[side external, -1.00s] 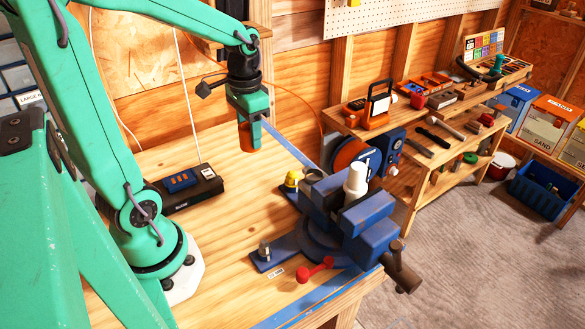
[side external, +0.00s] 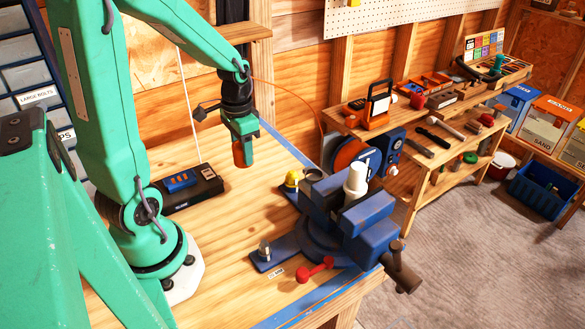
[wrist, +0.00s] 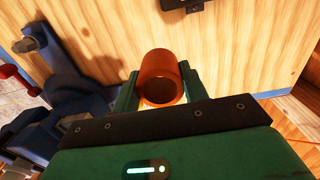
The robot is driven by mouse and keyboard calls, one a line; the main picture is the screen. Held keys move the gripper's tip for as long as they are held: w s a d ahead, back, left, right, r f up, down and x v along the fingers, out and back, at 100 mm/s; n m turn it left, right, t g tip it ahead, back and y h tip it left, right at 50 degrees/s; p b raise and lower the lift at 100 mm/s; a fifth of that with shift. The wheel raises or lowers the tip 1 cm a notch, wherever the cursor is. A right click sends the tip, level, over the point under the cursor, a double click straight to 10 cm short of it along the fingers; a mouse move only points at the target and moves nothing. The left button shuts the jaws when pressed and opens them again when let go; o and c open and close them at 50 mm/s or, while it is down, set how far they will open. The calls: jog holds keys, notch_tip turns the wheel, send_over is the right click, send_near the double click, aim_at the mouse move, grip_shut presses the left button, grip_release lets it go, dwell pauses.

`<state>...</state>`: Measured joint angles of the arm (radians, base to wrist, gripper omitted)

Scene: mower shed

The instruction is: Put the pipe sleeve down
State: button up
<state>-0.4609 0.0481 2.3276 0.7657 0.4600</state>
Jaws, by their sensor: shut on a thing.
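The pipe sleeve (side external: 241,155) is a short orange-brown hollow tube. My green gripper (side external: 243,146) is shut on it and holds it near the back of the wooden workbench (side external: 225,235). In the side view its lower end hangs below the jaws, close to the bench top; whether it touches the wood I cannot tell. In the wrist view the sleeve (wrist: 160,78) sits between the two green fingers (wrist: 160,92), and its open end faces the camera.
A blue vise (side external: 345,222) holding a white cup-like piece (side external: 356,178) stands at the bench's right. A black box with a blue panel (side external: 190,188) lies left of my gripper. Bare wood spreads between box and vise.

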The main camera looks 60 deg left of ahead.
jog(key=a+f, duration=0.1)
jog(key=a, duration=0.1)
jog(key=a+f, duration=0.2)
jog(key=a, duration=0.1)
jog(key=s+a+f, duration=0.1)
jog(key=a, duration=0.1)
jog(key=shift+a+f, duration=0.25)
jog(key=shift+a, duration=0.05)
jog(key=shift+f, duration=0.1)
jog(key=shift+f, duration=1.95)
jog(key=shift+f, duration=0.1)
jog(key=o, duration=0.8)
jog(key=shift+c, duration=0.2)
notch_tip(320, 180, up, 12)
